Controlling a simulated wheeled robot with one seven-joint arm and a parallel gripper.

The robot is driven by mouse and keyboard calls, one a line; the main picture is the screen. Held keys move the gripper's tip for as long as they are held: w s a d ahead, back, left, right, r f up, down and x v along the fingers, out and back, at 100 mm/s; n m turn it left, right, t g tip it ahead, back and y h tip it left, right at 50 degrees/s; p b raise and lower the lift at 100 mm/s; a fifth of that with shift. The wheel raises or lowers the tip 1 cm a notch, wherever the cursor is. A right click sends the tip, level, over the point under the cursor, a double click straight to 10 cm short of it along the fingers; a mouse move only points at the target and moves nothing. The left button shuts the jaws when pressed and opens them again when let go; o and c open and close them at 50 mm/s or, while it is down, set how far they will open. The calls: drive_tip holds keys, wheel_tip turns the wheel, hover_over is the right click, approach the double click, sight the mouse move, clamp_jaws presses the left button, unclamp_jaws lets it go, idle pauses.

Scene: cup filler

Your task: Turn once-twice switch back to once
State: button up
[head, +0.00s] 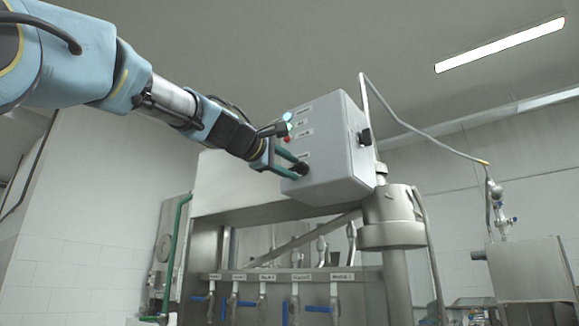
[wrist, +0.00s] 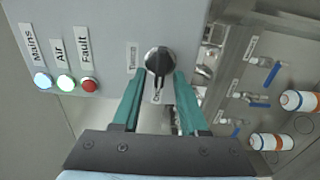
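The switch is a black round knob (wrist: 159,61) with a pale pointer line. It sits on the front face of a grey control box (head: 335,160), near the lower edge. The pointer line looks close to upright in that view. My gripper (wrist: 160,80) has its two green fingers apart, one on each side of the knob's lower part. I cannot tell whether they touch it. In the head view my gripper (head: 285,165) reaches the box from the left, partly hiding the knob (head: 301,168).
Another black knob (head: 365,137) is on the box's right side. Below are a steel frame and several blue-handled valves (head: 318,309). White bottles (wrist: 298,101) show at right.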

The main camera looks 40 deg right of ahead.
drive_tip(key=b+v, duration=0.4)
drive_tip(key=v, duration=0.7)
drive_tip(key=shift+b, duration=0.4)
drive_tip(key=shift+w, duration=0.1)
drive_tip(key=w+a+f+t+y, duration=0.1)
drive_tip(key=w+f+y, duration=0.2)
drive_tip(key=w+f, duration=0.45)
drive_tip(key=w+a+f+t+y, duration=0.15)
drive_tip(key=w+f, duration=0.35)
drive_tip(key=f, duration=0.5)
drive_tip(key=w+a+f+y, duration=0.3)
drive_tip(key=w+a+f, duration=0.15)
drive_tip(key=f, duration=0.65)
drive_tip(key=w+a+f+y, duration=0.3)
drive_tip(key=a+f, duration=0.3)
drive_tip(key=f, duration=0.4)
drive_tip(key=s+a+f+m+g+y, duration=0.1)
drive_tip(key=s+a+f+y, duration=0.1)
drive_tip(key=a+f, duration=0.65)
drive_tip(key=s+a+f+m+g+y, duration=0.1)
drive_tip(key=s+a+f+g+y, duration=0.15)
drive_tip(key=a+f, duration=0.6)
drive_tip(key=s+a+f+m+g+y, duration=0.1)
drive_tip(key=s+a+f, duration=0.3)
drive_tip(key=f, duration=0.3)
drive_tip(key=s+a+f+m+g+y, duration=0.1)
drive_tip(key=s+a+f, duration=0.2)
drive_tip(key=s+f, duration=0.3)
drive_tip(key=shift+a+f, duration=0.4)
drive_tip(key=shift+f, duration=0.05)
